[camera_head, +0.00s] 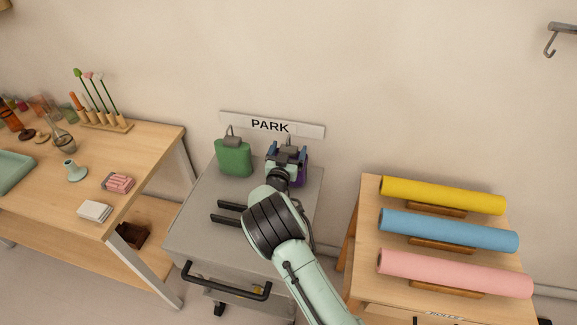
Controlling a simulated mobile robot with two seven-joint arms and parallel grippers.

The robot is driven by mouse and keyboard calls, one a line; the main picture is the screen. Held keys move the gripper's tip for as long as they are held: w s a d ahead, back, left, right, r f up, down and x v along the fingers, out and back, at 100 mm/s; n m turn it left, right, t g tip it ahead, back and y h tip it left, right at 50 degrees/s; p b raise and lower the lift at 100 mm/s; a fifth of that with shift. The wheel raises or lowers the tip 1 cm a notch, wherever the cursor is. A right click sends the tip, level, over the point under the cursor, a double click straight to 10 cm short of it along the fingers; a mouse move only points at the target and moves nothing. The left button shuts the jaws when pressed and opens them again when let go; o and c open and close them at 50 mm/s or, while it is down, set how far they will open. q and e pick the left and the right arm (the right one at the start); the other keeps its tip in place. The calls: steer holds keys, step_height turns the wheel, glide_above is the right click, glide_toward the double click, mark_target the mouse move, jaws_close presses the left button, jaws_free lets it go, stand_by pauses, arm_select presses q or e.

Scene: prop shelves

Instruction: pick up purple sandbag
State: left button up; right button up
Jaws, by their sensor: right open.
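The purple sandbag (302,176) stands at the back right of a grey cart (190,217) under a sign reading PARK. Most of it is hidden behind my right gripper (289,149); a purple strip shows at its right side and a grey handle at its top. My right gripper is open, with its fingers at the sandbag's top around the handle area. I cannot tell whether the fingers touch it. A green sandbag (234,157) with a grey handle stands to the left on the same cart. My left gripper is not in view.
Left is a wooden table (150,150) with small items, including a white block (94,211) and pink bars (118,183). Right is a wooden stand with yellow (443,195), blue (449,230) and pink rolls (455,273). A dark handle (226,283) fronts the cart. The wall is close behind.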

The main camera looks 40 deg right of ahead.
steer(key=x, duration=0.2)
steer(key=shift+w+d, duration=0.2)
steer(key=shift+w, duration=0.15)
steer(key=shift+s, duration=0.1)
steer(key=c, duration=0.4)
jaws_close()
steer(key=shift+r, duration=0.25)
steer(key=shift+r, duration=0.1)
